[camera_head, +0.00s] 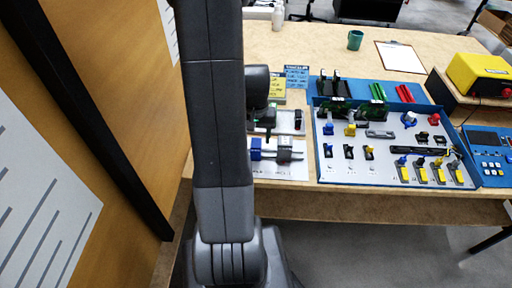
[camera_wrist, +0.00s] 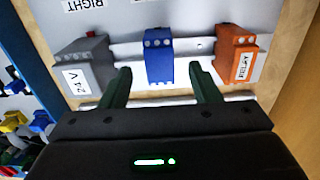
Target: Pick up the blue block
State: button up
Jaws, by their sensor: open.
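The blue block (camera_wrist: 159,58) sits on a metal rail between a grey block and an orange one in the wrist view. It also shows in the head view (camera_head: 256,148), just right of my arm. My gripper (camera_wrist: 162,87) is open, its two dark green fingers apart with nothing between their tips. In the wrist view the block appears centred ahead of the fingertips, with a finger to each side. I cannot tell the exact height gap. In the head view my arm hides part of the area around the block.
The grey block (camera_wrist: 84,66) marked 24V and the orange block (camera_wrist: 236,55) marked RELAY flank the blue block on the rail. A blue-edged tray (camera_head: 335,178) of several small parts lies to the right. A yellow case (camera_head: 480,75) stands far right; a green mug (camera_head: 355,40) is behind.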

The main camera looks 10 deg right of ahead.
aim_at(256, 143)
jog(key=shift+f, duration=1.85)
jog(key=shift+c, duration=0.3)
jog(key=c, duration=1.1)
jog(key=shift+o, duration=0.2)
jog(key=shift+r, duration=0.1)
notch_tip(256, 143, up, 10)
jog(key=shift+f, duration=0.1)
